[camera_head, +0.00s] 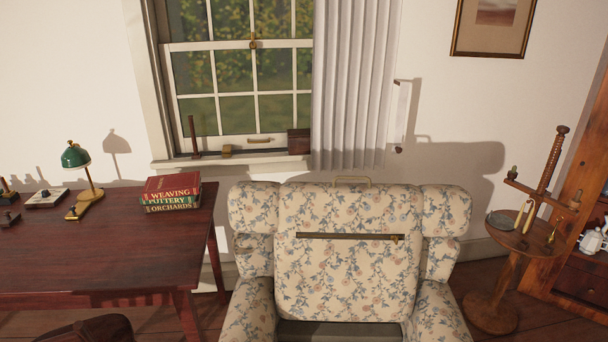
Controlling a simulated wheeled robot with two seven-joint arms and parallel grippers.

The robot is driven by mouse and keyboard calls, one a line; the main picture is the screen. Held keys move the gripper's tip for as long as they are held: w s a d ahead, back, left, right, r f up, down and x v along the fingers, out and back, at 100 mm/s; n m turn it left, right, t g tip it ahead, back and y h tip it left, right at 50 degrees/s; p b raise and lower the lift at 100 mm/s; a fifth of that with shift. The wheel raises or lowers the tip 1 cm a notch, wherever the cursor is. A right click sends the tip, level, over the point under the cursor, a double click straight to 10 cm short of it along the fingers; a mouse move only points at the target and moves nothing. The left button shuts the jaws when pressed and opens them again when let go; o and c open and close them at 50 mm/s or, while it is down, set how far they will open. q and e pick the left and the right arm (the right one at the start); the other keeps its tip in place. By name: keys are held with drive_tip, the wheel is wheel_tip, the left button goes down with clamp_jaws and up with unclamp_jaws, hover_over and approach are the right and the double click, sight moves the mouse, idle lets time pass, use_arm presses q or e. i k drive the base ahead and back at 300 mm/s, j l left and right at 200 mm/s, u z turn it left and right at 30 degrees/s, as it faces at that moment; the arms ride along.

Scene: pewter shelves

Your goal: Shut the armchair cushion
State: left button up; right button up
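The armchair (262,205) with floral cloth stands at the lower middle, its front cut off by the bottom edge. A floral cushion panel (350,272) stands upright between its arms. A dark bar (345,237) with a brass end piece runs across the panel. A thin brass handle (352,179) shows at the top of the chair back. Below the panel is a dark grey area (340,331), which looks like an open seat box; its inside is mostly out of view. Neither of my grippers is in view.
A red-brown desk (100,250) stands at left with stacked books (171,195) and a green lamp (76,158). A small round wooden stand (512,240) is at right. The window (240,90) and grey curtain (352,85) are behind the chair.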

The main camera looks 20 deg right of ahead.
sight(336, 258)
drive_tip(key=z, duration=1.3)
